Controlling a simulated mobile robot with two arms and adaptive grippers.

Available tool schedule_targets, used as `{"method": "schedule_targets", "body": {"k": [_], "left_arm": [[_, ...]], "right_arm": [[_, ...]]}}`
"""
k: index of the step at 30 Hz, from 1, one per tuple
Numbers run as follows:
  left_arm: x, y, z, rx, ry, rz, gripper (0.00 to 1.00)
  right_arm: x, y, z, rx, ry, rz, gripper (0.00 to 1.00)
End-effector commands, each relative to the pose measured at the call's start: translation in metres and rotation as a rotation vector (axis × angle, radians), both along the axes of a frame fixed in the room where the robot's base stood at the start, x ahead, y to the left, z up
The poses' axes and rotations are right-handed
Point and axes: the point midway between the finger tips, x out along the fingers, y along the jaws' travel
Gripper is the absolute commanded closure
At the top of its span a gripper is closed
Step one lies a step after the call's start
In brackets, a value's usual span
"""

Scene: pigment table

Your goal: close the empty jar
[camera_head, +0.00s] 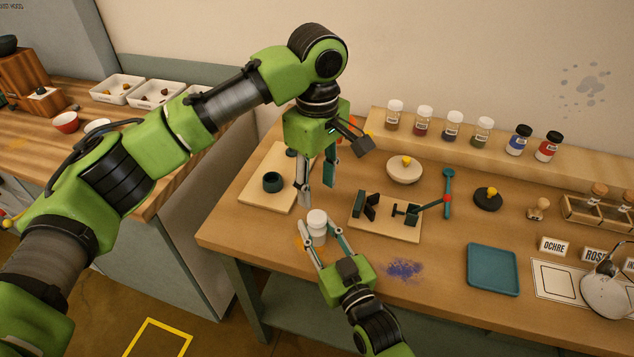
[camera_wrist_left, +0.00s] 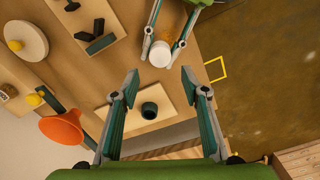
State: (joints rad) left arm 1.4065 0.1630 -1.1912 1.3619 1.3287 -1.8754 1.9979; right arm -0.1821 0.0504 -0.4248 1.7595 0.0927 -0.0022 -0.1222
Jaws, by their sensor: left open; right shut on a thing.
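The empty jar (camera_head: 318,238) is upright near the front edge of the table, between the fingers of my right gripper (camera_head: 318,243), which is shut on it. A white lid (camera_head: 317,217) sits on top of the jar; I cannot tell whether it is tight. In the left wrist view the lid (camera_wrist_left: 160,54) shows from above, between the right gripper's fingers. My left gripper (camera_head: 316,192) points down above the jar, its fingers open and empty. In the left wrist view the gap of the left gripper (camera_wrist_left: 159,84) is clear of the lid.
A pale board with a dark teal cup (camera_head: 272,182) is to the left. A wooden board with dark blocks (camera_head: 370,206) is close on the right. Several lidded jars stand on the back ledge (camera_head: 378,118). A teal tray (camera_head: 493,270) and purple powder (camera_head: 405,269) lie further right.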

Motion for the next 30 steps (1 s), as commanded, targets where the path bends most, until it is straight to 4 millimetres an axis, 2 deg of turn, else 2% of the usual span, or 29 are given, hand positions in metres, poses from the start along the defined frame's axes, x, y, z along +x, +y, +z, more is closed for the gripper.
{"method": "schedule_targets", "body": {"k": [8, 11, 21, 30], "left_arm": [[0.000, 0.000, -0.003, 0.001, 0.001, -0.002, 0.59], [0.000, 0.000, -0.013, 0.003, 0.002, -0.003, 0.59], [0.000, 0.000, -0.064, 0.001, 0.002, -0.003, 0.59], [0.000, 0.000, -0.080, 0.001, -0.001, -0.003, 0.59]], "right_arm": [[0.000, 0.000, 0.000, 0.000, -0.001, 0.000, 1.00], [0.000, 0.000, 0.000, 0.000, -0.001, 0.000, 1.00], [0.000, 0.000, 0.000, 0.000, -0.001, 0.000, 1.00], [0.000, 0.000, 0.000, 0.000, -0.001, 0.000, 1.00]]}}
